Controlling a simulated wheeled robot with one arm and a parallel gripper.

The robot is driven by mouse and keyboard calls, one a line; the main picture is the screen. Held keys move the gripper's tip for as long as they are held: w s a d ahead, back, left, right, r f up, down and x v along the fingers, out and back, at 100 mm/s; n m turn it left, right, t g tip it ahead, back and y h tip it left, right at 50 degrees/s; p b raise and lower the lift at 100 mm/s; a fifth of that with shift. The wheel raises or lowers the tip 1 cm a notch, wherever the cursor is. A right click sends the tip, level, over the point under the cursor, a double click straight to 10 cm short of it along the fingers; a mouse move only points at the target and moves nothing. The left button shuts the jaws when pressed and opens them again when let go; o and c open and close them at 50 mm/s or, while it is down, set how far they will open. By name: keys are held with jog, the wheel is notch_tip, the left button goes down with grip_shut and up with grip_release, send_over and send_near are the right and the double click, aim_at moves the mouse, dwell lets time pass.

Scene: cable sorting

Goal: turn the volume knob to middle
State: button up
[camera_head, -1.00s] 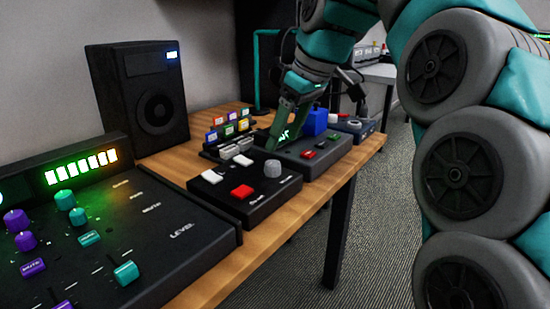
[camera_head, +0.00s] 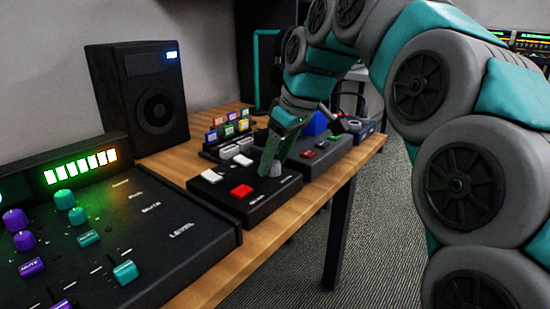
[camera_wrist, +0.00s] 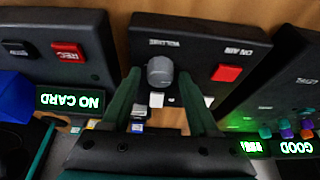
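The volume knob (camera_wrist: 160,71) is a grey round dial on a black box (camera_wrist: 199,49), beside the printed word VOLUME. Its pointer mark cannot be made out, so its setting cannot be told. My gripper (camera_wrist: 160,76) is open, with one green finger on each side of the knob and a gap at both sides in the wrist view. In the head view my gripper (camera_head: 270,160) points down at the knob (camera_head: 276,170), which is partly hidden by a finger. Whether the fingertips are at knob height is hard to tell.
The same box bears a red ON AIR button (camera_wrist: 227,72) and white switches (camera_head: 211,175). A box with a NO CARD display (camera_wrist: 70,100) and a blue block (camera_head: 316,122) stands beyond it. A mixer (camera_head: 150,225) lies left, a speaker (camera_head: 140,98) behind.

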grip_shut()
jog(key=shift+r+m, duration=0.1)
jog(key=shift+m, duration=0.2)
dwell(0.3)
jog(key=m+t+h+p, duration=0.1)
jog(key=m, duration=0.2)
jog(key=shift+s+m, duration=0.1)
jog(key=shift+m, duration=0.2)
jog(key=m+h+p, duration=0.1)
jog(key=m, duration=0.1)
jog(key=m+h+p, duration=0.1)
jog(key=m, duration=0.1)
jog(key=shift+a+m+t, duration=0.2)
jog(key=shift+m+t, duration=0.1)
jog(key=shift+t, duration=0.1)
jog(key=m+h, duration=0.1)
jog(key=m, duration=0.1)
jog(key=m+p, duration=0.1)
jog(key=m, duration=0.1)
jog(key=shift+a+m+h+p, duration=0.15)
jog(key=shift+m+h+p, duration=0.15)
jog(key=shift+h, duration=0.1)
jog(key=shift+a+m+g+h+p, duration=0.15)
jog(key=shift+m+h+p, duration=0.25)
jog(key=shift+m, duration=0.7)
jog(key=shift+d+m+g+h+p, duration=0.1)
jog(key=shift+m+g+h+p, duration=0.25)
jog(key=shift+m, duration=0.75)
jog(key=shift+o, duration=1.1)
grip_release()
